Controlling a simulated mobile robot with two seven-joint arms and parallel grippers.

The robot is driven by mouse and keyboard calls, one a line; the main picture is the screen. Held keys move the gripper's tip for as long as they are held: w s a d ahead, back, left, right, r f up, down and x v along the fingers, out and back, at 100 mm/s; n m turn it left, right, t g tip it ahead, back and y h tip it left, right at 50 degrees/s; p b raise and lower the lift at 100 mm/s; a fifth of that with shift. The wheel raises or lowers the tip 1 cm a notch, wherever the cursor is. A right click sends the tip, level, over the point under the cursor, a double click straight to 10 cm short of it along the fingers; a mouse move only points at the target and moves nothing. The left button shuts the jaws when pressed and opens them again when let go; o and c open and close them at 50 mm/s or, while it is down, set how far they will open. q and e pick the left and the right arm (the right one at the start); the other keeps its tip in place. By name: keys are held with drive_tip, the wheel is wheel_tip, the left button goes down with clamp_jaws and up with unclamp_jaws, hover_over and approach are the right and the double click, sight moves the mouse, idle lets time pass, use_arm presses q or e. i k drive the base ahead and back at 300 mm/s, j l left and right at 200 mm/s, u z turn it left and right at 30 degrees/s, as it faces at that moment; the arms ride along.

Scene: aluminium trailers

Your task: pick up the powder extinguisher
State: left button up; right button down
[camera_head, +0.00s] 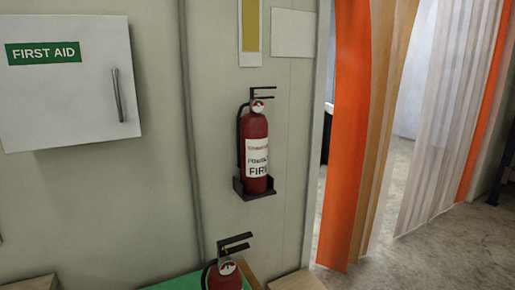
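A red powder extinguisher (255,148) with a white label reading "FIRE" and a black handle stands upright in a black wall bracket (256,192). It is in the middle of the head view, and its black hose runs down its left side. A second red extinguisher (226,275) stands below it at the bottom edge. Only its top, gauge and black handle show, so its label is hidden. Neither of my grippers is in view.
A white first aid cabinet (65,85) hangs on the wall at the left. A strip curtain with orange (347,140) and clear strips hangs in the doorway at the right. A green surface (178,284) and a wooden box (298,281) are at the bottom.

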sight(253, 144)
drive_tip(key=i+l+u, duration=0.1)
drive_tip(key=i+l, duration=0.15)
drive_tip(key=i+l+u, duration=0.1)
drive_tip(key=i+l, duration=0.15)
drive_tip(key=l, duration=0.25)
drive_tip(key=i+l, duration=0.2)
drive_tip(key=l, duration=0.2)
drive_tip(key=i+l+u, duration=0.15)
drive_tip(key=l, duration=0.25)
drive_tip(key=i+l+u, duration=0.1)
drive_tip(key=i+l, duration=0.2)
drive_tip(key=l, duration=0.15)
drive_tip(key=i+l+u, duration=0.1)
drive_tip(key=l, duration=0.35)
drive_tip(key=i+l, duration=0.25)
drive_tip(key=l, duration=0.2)
drive_tip(key=i+l+u, duration=0.15)
drive_tip(key=l, duration=0.3)
